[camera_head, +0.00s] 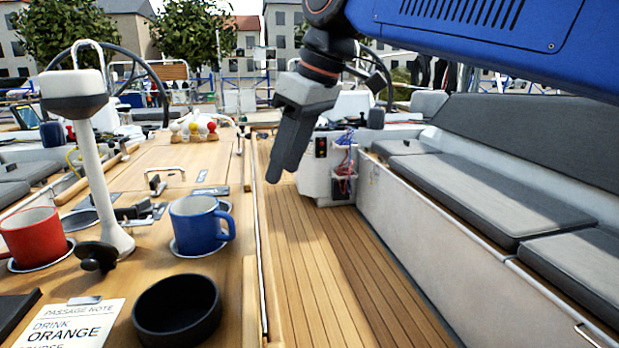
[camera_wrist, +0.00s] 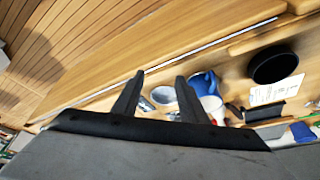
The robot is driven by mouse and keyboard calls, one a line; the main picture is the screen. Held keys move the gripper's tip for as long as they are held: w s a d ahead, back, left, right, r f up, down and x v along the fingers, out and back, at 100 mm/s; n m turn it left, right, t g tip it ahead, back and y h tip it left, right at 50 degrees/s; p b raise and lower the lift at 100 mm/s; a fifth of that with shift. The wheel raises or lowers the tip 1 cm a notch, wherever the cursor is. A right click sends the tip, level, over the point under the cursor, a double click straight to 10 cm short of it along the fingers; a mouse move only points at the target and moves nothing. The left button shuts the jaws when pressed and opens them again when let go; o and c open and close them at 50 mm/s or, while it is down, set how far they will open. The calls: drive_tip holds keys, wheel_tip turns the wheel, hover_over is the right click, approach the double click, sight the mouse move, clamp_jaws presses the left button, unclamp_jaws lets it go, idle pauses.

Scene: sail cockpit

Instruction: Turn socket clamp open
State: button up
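A black knob (camera_head: 98,257), which looks like the socket clamp, sits at the foot of a white post (camera_head: 105,170) on the wooden table. The post is upright with a grey and white head and a metal loop on top. My gripper (camera_head: 275,175) hangs over the walkway, right of the table and well apart from the knob. In the wrist view my gripper (camera_wrist: 160,76) has its two fingers spread with nothing held. The blue mug (camera_wrist: 203,83) shows beyond the fingers. I cannot clearly make out the knob in the wrist view.
The blue mug (camera_head: 200,225) stands close right of the post, a red mug (camera_head: 35,237) left of it. A black bowl (camera_head: 177,310) and a paper note (camera_head: 72,325) lie nearer. Grey-cushioned benches (camera_head: 470,190) line the right. The wooden floor (camera_head: 330,270) is clear.

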drive_tip(key=shift+m, duration=0.7)
drive_tip(key=shift+s+d+f, duration=0.25)
drive_tip(key=shift+d+f, duration=0.45)
drive_tip(key=shift+d, duration=0.25)
drive_tip(key=shift+s+d+f, duration=0.2)
drive_tip(key=shift+d+f, duration=0.45)
drive_tip(key=shift+d, duration=0.3)
